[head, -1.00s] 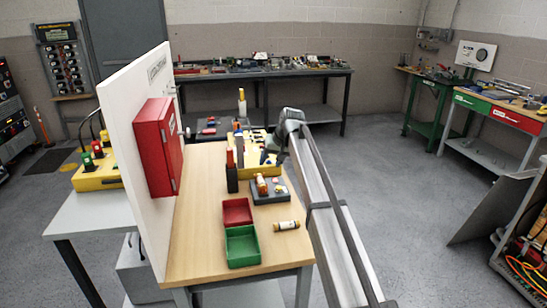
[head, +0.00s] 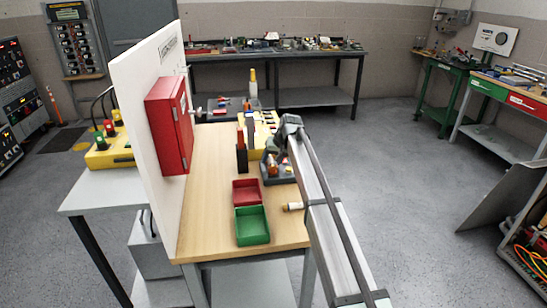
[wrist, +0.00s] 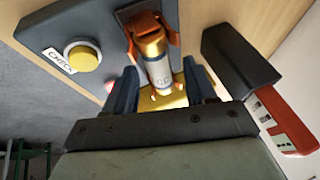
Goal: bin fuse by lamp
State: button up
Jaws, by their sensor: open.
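A white fuse with gold end caps (wrist: 158,72) sits in orange clips on the grey checker block (wrist: 60,22). A yellow round lamp (wrist: 83,57) beside the word CHECK is on the same block; I cannot tell if it is lit. My gripper (wrist: 163,92) is open, its dark fingers on either side of the fuse's lower part. In the head view my gripper (head: 273,152) is low over the block (head: 278,180), partly hiding it. The red bin (head: 246,186) and green bin (head: 252,225) stand empty at the table's near side.
A black holder with a red handle (head: 242,157) stands left of the block, close to my gripper. A white panel carries a red cabinet (head: 170,125) along the left edge.

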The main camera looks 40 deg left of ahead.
jog(key=shift+c, duration=0.5)
grip_shut()
dwell(0.3)
